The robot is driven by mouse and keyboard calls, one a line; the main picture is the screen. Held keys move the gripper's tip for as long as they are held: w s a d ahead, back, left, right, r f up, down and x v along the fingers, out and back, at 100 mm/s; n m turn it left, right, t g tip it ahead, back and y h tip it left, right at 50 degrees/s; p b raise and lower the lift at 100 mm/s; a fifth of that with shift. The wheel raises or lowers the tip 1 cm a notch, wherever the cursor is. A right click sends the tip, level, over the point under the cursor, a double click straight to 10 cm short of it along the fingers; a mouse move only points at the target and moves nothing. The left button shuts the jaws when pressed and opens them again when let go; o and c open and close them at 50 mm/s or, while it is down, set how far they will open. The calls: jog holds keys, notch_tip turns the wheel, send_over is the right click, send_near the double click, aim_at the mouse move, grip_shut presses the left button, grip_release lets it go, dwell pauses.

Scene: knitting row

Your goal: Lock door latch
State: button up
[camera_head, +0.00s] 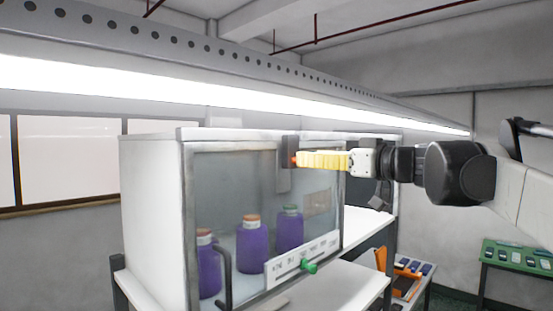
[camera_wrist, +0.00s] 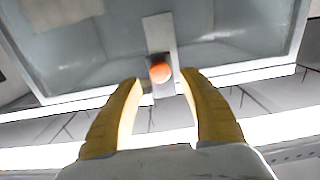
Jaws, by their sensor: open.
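A white cabinet (camera_head: 155,220) with a glass-fronted door (camera_head: 225,190) stands in the middle of the head view. A grey latch plate (camera_head: 284,180) is at the top of the door's front. It carries an orange-red knob (camera_head: 294,160). In the wrist view the knob (camera_wrist: 160,72) sits on the grey plate (camera_wrist: 157,35), roughly centred between my fingers. My gripper (camera_head: 301,160) is open, with its yellow fingers level and pointing left at the knob. In the wrist view my fingertips (camera_wrist: 161,80) lie on either side of the knob; contact is not clear.
Purple bottles (camera_head: 252,245) stand behind the glass. A dark handle (camera_head: 225,278) is at the door's lower left. A white strip (camera_head: 300,258) with a green knob (camera_head: 310,267) is at the lower front. A white table (camera_head: 350,285) and orange bins (camera_head: 405,284) are to the right.

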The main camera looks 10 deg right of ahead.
jog(key=v, duration=0.9)
jog(key=s+a+f+m+g+h+b, duration=0.1)
jog(key=s+a+f+g+b, duration=0.15)
jog(key=f+b, duration=0.7)
jog(key=s+a+f+m+g+h+b, duration=0.15)
jog(key=a+f, duration=0.25)
jog(key=f, duration=1.2)
jog(key=s+a+f+m+g+h+b, duration=0.1)
jog(key=s+a+f+b, duration=0.35)
jog(key=f, duration=0.75)
jog(key=s+d+f+m+h+b, duration=0.1)
jog(key=s+f+b, duration=0.3)
jog(key=f+b, duration=0.4)
jog(key=s+d+f+m+g+h+b, duration=0.1)
jog(key=s+f+h+b, duration=0.2)
jog(key=f, duration=2)
jog(key=s+d+f+m+g+h+b, duration=0.1)
jog(key=s+d+f+h+b, duration=0.1)
jog(key=f+b, duration=1.1)
notch_tip(320, 180, down, 3)
jog(key=s+h, duration=0.1)
jog(key=s, duration=0.1)
jog(key=shift+s+r+m, duration=0.2)
jog(key=shift+s+m, duration=0.15)
